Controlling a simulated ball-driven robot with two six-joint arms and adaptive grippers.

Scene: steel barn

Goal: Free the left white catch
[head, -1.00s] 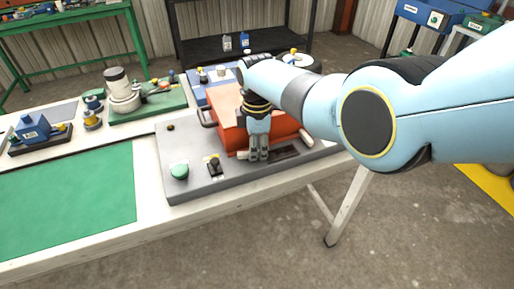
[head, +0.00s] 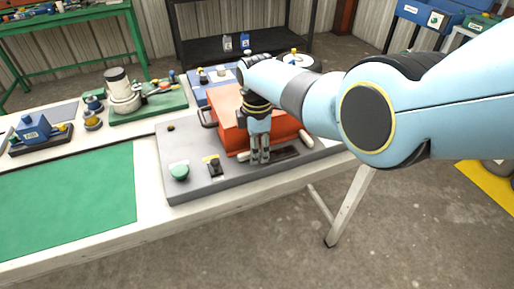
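An orange-red box-shaped lid or case (head: 228,112) sits on a grey base plate (head: 190,150) on the bench. The left white catch (head: 243,156) shows as a small pale piece at the front edge of the orange box, just left of my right gripper's fingers. A second white catch (head: 305,138) is at the box's right front corner. My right gripper (head: 260,162) points down in front of the box, its two fingers close together with nothing visible between them. Whether it touches the left catch cannot be told. My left gripper is not in view.
A green knob (head: 179,172) and a small black switch (head: 214,168) stand on the plate's left front. A dark slot (head: 286,153) lies right of the fingers. A green mat (head: 70,200) leaves clear room at left. A green tray with parts (head: 150,105) is behind.

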